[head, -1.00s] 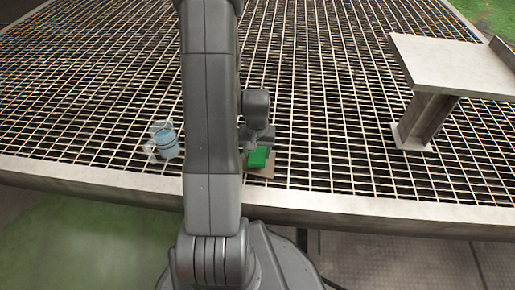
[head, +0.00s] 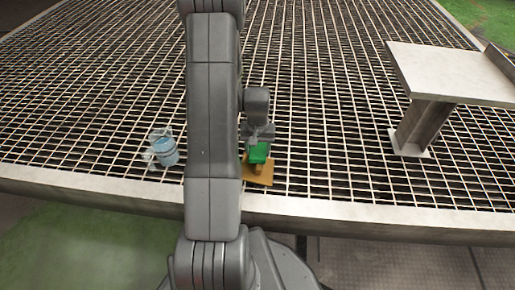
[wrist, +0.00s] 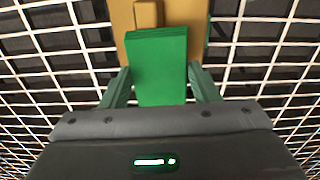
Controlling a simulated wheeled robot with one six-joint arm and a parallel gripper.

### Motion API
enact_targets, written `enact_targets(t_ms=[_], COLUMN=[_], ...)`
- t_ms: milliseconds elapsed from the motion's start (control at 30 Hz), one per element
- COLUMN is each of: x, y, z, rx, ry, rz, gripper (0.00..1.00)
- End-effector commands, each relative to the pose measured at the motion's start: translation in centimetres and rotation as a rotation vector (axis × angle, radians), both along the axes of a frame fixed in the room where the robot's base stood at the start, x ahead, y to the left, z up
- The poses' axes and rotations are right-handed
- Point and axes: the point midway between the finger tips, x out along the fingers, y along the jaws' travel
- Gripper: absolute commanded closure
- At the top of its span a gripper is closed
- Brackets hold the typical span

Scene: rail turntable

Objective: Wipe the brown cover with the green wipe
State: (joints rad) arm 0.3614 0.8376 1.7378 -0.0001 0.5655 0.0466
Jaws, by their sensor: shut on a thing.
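The green wipe (wrist: 158,68) is a flat green block between the two fingers of my gripper (wrist: 161,88) in the wrist view. In the head view the green wipe (head: 259,152) is below my gripper (head: 259,141), over the far part of the brown cover (head: 262,178). The brown cover is a flat orange-brown plate with a small raised block; it also shows in the wrist view (wrist: 122,18), partly hidden behind the wipe. I cannot tell whether the wipe touches the cover.
The cover lies on a metal grating (head: 330,120) near its front rim (head: 350,214). A raised grey platform on a post (head: 450,72) stands at the right. The grating between is clear.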

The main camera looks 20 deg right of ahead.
Motion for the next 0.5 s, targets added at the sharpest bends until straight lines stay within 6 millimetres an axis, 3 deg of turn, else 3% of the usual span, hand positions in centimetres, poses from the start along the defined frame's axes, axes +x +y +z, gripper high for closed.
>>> enact_targets(t_ms=[500], x=[0.0], y=[0.0], z=[4.9], rx=[0.0], ry=[-0.001], rz=[0.0], gripper=[0.63])
